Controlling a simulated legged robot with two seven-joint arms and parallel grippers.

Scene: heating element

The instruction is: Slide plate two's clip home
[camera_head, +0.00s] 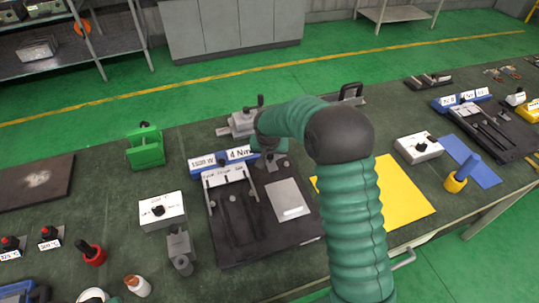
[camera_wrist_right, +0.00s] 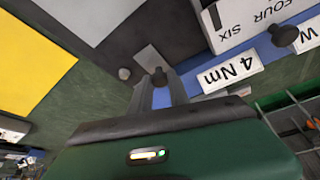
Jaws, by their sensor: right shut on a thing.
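A dark fixture plate (camera_head: 238,252) with a blue back strip lies mid-bench, with "1500 W" and "4 Nm" labels. A second similar dark plate (camera_head: 515,140) lies at the far right; I cannot read which is plate two. My right gripper (camera_head: 268,147) is at the middle plate's back right corner, beside the "4 Nm" label (camera_head: 240,153), partly hidden by my arm. Whether the clip is seated cannot be told. My left gripper is out of view.
A yellow mat (camera_head: 400,205) lies right of the middle plate. White boxes with black knobs stand left (camera_head: 161,211) and right (camera_head: 419,148). A green block (camera_head: 145,148) stands behind. A grey device (camera_head: 180,250) stands close to the plate's left edge.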

